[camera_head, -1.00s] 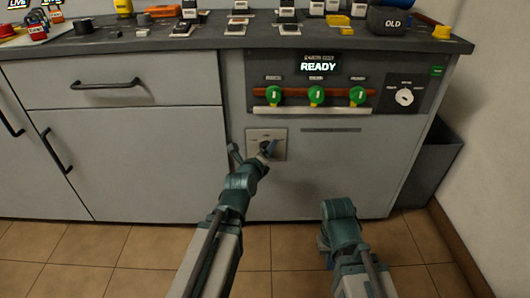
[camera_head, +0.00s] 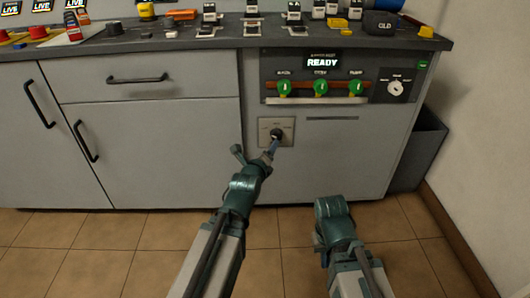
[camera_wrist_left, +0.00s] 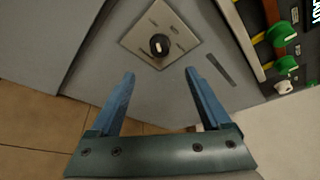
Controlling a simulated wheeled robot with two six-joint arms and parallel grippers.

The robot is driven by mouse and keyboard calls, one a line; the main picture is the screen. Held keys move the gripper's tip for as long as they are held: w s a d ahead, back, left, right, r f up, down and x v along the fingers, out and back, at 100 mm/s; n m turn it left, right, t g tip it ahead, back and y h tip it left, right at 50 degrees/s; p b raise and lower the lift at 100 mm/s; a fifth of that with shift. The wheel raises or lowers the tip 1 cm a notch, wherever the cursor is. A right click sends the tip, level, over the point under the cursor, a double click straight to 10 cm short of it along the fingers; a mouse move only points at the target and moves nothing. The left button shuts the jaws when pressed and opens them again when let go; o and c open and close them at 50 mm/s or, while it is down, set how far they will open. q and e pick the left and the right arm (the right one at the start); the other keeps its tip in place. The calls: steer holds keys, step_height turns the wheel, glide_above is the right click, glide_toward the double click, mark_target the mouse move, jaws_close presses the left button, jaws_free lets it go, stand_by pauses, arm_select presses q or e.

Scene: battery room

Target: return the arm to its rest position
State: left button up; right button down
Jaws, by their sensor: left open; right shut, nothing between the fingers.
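My left gripper (camera_wrist_left: 159,76) is open and empty in the left wrist view, its two blue fingers apart. A black round knob on a square plate (camera_wrist_left: 160,46) lies just beyond the fingertips and is not between them. In the head view the left gripper (camera_head: 271,148) is at the lower edge of the knob plate (camera_head: 263,128) on the cabinet front. My right arm is folded low at the lower middle, in front of the cabinet. Its gripper (camera_head: 321,244) is small there and mostly hidden by the arm; it is shut and empty.
The grey cabinet (camera_head: 150,150) stands ahead, with a drawer handle (camera_head: 137,79) and door handles at left. A panel with several green knobs (camera_head: 320,87) is above right. A dark bin (camera_head: 418,152) stands between cabinet and wall. The tiled floor (camera_head: 85,255) is clear at left.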

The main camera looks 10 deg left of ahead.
arm_select(q)
steer(key=shift+s, duration=0.1)
stand_by(0.4)
steer(key=s+d+f+n+g+p, duration=0.55)
steer(key=s+d+n+g, duration=0.2)
steer(key=n, duration=0.25)
steer(key=s+d+r+n+g+y+p, duration=0.25)
steer(key=s+n+g+p, duration=0.5)
steer(key=s+n, duration=0.6)
steer(key=s+r+m+h+p, duration=0.1)
steer(key=s+r+p, duration=0.2)
steer(key=r+p, duration=3.4)
steer(key=shift+d+m, duration=0.35)
steer(key=shift+d, duration=0.05)
